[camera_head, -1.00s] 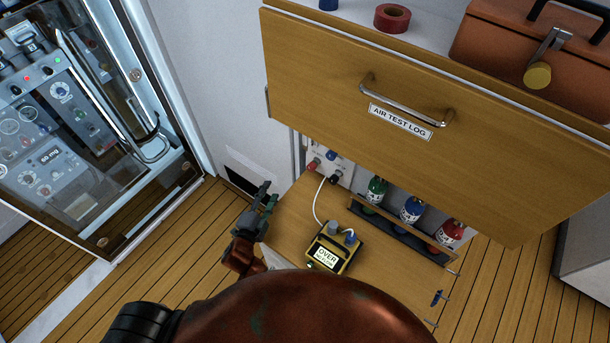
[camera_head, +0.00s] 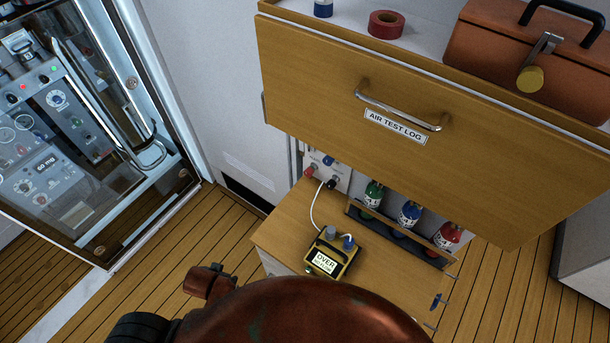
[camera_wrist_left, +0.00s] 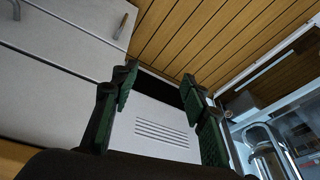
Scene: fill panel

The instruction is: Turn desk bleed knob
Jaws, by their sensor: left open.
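The wooden desk (camera_head: 278,237) stands low in the head view. On the white panel (camera_head: 343,171) behind it are a red fitting (camera_head: 309,172), a blue one (camera_head: 328,160) and a black one (camera_head: 331,184); their labels are too small to read. I cannot tell which part is the bleed knob. A yellow meter (camera_head: 328,258) reading "OVER" sits on the desk, with a white lead toward the panel. My left gripper (camera_wrist_left: 160,78) is open and empty in the left wrist view, pointing toward a vented white panel and the floor. In the head view its fingers are hidden. My right gripper is out of view.
A large drawer front (camera_head: 420,140) labelled "AIR TEST LOG" overhangs the desk. Green, blue and red bottles (camera_head: 409,214) stand in a rack at the desk's back. A glass-doored cabinet (camera_head: 90,150) is at left. Plank floor (camera_head: 165,262) lies open between.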

